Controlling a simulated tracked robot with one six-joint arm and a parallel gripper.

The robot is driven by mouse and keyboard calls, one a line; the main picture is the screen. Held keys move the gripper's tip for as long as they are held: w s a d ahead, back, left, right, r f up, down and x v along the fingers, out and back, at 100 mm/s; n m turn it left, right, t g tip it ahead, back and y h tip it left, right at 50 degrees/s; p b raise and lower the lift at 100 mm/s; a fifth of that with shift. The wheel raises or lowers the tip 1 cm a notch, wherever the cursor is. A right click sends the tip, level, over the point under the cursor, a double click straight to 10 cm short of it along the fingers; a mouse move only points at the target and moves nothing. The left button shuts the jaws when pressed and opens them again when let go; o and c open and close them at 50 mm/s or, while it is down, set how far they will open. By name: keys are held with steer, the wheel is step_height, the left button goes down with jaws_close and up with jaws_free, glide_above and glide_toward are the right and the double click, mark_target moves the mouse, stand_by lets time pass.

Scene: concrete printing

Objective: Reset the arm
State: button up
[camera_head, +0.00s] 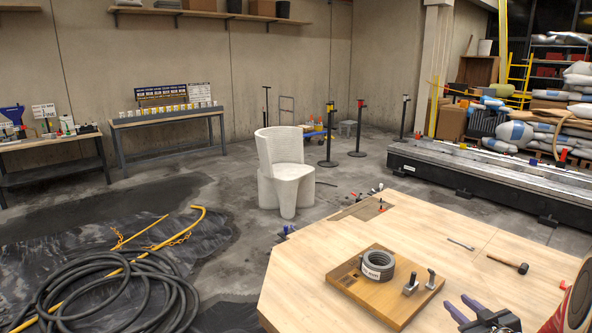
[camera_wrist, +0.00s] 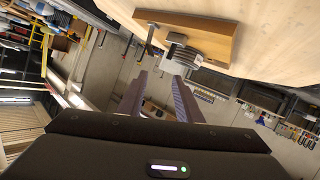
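My gripper (camera_head: 458,302) is at the lower right of the head view, over the near part of the wooden table (camera_head: 440,235). Its two purple-grey fingers stand apart with nothing between them. The wrist view also shows my gripper (camera_wrist: 160,80), with a clear gap between the fingers. The wrist picture is tilted, with the table along its top. A wooden board (camera_head: 398,310) lies on the table left of my gripper, carrying a grey ribbed ring (camera_head: 378,266) with a white label. The ring (camera_wrist: 183,52) and board (camera_wrist: 205,30) show beyond the fingertips in the wrist view.
Two small metal tools (camera_head: 411,284) stand on the board. A mallet (camera_head: 509,264) and a small tool (camera_head: 461,244) lie farther back on the table. A white chair (camera_head: 284,165) stands behind it. Black hose (camera_head: 110,295) lies on the floor at left.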

steer(key=s+a+r+m+g+h, duration=0.35)
steer(key=s+a+r, duration=0.25)
steer(key=a+r, duration=0.45)
steer(key=s+a+r+g+y, duration=0.1)
steer(key=s+a+g, duration=0.1)
steer(key=s+a, duration=0.6)
steer(key=s+a+r+g+y, duration=0.1)
steer(key=s+a+g+y, duration=0.1)
steer(key=s+a, duration=0.7)
steer(key=s+g, duration=0.1)
steer(key=s, duration=0.4)
steer(key=shift+a+r, duration=0.2)
steer(key=shift+a, duration=0.1)
